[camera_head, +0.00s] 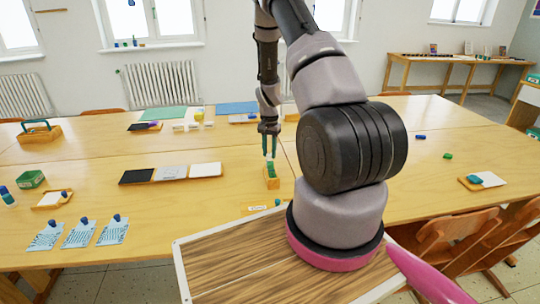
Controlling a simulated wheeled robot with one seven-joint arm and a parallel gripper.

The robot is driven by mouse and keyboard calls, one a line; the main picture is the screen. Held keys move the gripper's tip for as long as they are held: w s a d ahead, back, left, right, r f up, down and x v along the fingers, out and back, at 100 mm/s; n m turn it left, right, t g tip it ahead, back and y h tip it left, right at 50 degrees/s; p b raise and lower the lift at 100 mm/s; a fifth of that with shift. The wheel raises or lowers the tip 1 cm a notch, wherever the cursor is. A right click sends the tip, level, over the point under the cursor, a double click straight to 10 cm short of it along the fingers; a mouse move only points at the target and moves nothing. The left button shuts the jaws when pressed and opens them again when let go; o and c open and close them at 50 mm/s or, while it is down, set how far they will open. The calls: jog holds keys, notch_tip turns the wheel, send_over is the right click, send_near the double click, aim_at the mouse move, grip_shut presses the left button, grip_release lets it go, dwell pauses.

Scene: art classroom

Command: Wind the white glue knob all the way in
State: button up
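My gripper (269,153) points down over the table, just above a small wooden holder (272,183) with green contents (270,169). Its two dark green fingers are a little apart. Something small and pale may show between the fingertips, but it is too small to tell whether they grip it. I cannot clearly make out a white glue knob in this view; it may be hidden by the fingers or too small to see.
A white label (257,208) and a small blue-green piece (278,202) lie in front of the holder. A row of black, grey and white pads (171,173) is to its left. A green box (31,179) is far left. Wooden chairs (450,236) stand at right.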

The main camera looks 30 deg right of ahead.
dwell(0.4)
jog(key=n, duration=0.5)
jog(key=o, duration=1.4)
jog(key=shift+o, duration=0.2)
jog(key=shift+r, duration=0.15)
jog(key=shift+r, duration=2.9)
